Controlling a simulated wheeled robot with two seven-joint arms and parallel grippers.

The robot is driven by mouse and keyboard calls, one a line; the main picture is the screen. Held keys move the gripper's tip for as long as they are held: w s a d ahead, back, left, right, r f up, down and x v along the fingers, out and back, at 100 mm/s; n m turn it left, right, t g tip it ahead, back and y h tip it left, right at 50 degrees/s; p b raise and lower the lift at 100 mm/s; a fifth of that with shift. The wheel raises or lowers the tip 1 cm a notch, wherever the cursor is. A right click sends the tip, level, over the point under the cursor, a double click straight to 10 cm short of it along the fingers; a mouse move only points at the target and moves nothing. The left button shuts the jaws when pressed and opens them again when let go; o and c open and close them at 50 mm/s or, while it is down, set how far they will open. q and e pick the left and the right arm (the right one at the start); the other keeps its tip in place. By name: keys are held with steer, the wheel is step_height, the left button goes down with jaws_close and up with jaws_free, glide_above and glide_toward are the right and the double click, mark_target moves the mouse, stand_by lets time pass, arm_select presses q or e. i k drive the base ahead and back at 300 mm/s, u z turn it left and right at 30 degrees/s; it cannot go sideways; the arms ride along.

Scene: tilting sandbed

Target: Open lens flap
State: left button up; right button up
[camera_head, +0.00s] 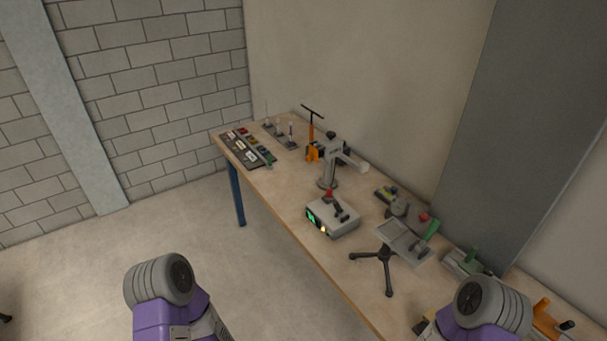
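I cannot make out a lens flap for certain at this size. A grey post-mounted device (329,162) stands on the workbench (285,188), with a short arm ending in a pale cylinder (358,165) that points right. A grey panel on a black tripod (387,257) stands nearer, at the bench's front edge. Purple and grey links of my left arm (172,312) and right arm (478,312) show along the bottom, short of the bench on the left and overlapping its near end on the right. Neither gripper's fingers show.
A grey box with a green display (333,217) sits mid-bench. An orange tool with a black T-handle (312,140) and dark trays with coloured parts (246,149) are at the far end. Green-handled fixtures (465,262) crowd the near right.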

mark_target(313, 153)
steer(key=z, duration=0.1)
steer(key=k, duration=0.6)
steer(key=u, duration=1)
steer(key=i, duration=1.15)
steer(key=z, duration=0.1)
